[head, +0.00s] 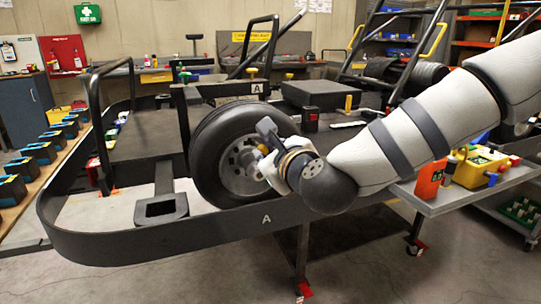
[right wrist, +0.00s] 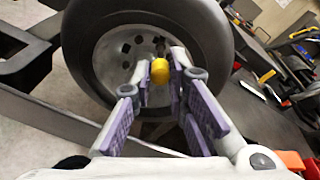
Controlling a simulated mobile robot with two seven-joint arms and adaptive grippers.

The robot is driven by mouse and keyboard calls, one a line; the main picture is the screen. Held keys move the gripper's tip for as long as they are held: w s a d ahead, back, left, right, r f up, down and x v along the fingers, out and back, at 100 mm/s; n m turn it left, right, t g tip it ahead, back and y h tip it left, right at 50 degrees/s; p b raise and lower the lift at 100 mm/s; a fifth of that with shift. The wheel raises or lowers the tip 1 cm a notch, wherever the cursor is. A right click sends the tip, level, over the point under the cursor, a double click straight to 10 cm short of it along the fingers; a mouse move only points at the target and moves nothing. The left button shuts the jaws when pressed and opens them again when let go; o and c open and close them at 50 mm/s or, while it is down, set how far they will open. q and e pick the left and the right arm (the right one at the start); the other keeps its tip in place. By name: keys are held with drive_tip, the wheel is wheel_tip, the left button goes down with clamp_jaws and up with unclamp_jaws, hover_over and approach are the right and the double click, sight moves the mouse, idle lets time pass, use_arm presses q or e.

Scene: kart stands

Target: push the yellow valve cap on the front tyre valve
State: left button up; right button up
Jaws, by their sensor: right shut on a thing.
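The front tyre (head: 207,152) is black with a grey rim and stands upright on the kart frame in the middle of the head view. In the right wrist view the tyre (right wrist: 212,50) and its holed rim fill the top. My right gripper (right wrist: 160,70) is shut on the yellow valve cap (right wrist: 159,69), which sits between the fingertips in front of the rim. In the head view my right gripper (head: 262,150) reaches to the rim's right side. The valve is hidden behind the cap and fingers, so I cannot tell whether they touch. My left gripper is not in view.
A black bumper rail (head: 150,243) curves round the kart's front, below my right arm. A grey side tray (head: 440,200) at the right holds a yellow device (head: 480,168) and an orange item (head: 429,178). Several battery-like boxes (head: 40,152) line the bench at the left.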

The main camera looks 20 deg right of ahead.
sight(259, 147)
drive_tip(key=shift+x, duration=0.95)
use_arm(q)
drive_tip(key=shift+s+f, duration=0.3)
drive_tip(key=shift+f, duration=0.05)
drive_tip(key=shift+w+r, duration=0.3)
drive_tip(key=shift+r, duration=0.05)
use_arm(e)
drive_tip(key=shift+r, duration=0.1)
idle(0.3)
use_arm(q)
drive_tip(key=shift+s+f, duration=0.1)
use_arm(e)
drive_tip(key=shift+w, duration=0.2)
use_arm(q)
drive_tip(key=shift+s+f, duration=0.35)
use_arm(e)
drive_tip(key=shift+x, duration=1.25)
drive_tip(key=o, duration=0.8)
drive_tip(key=shift+s, duration=0.1)
